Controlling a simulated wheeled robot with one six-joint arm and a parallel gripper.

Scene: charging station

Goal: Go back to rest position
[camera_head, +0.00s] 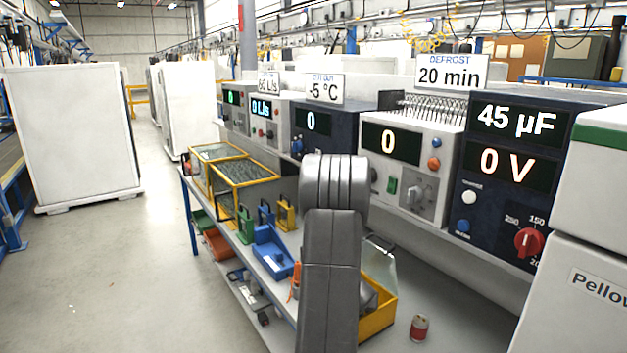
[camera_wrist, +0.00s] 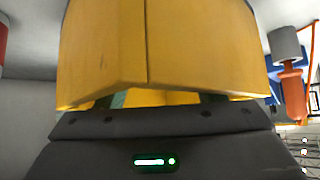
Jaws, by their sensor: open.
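My arm stands upright in the middle of the head view and hides my gripper there. In the wrist view the dark body of my gripper (camera_wrist: 160,100) spans the bottom, with a small green light. Its jaws are apart. A yellow bin (camera_wrist: 195,45) fills the space right in front of them and covers most of the fingers; I cannot tell whether they touch it. I see nothing clearly held. In the head view a yellow bin (camera_head: 378,325) shows partly behind my arm on the workbench (camera_head: 455,320).
A red can (camera_head: 419,328) stands right of the bin. A blue bin (camera_head: 273,252) and wire-topped yellow crates (camera_head: 243,180) lie to the left. Instrument boxes (camera_head: 412,150) line the back shelf. A white cabinet (camera_head: 575,300) closes off the right.

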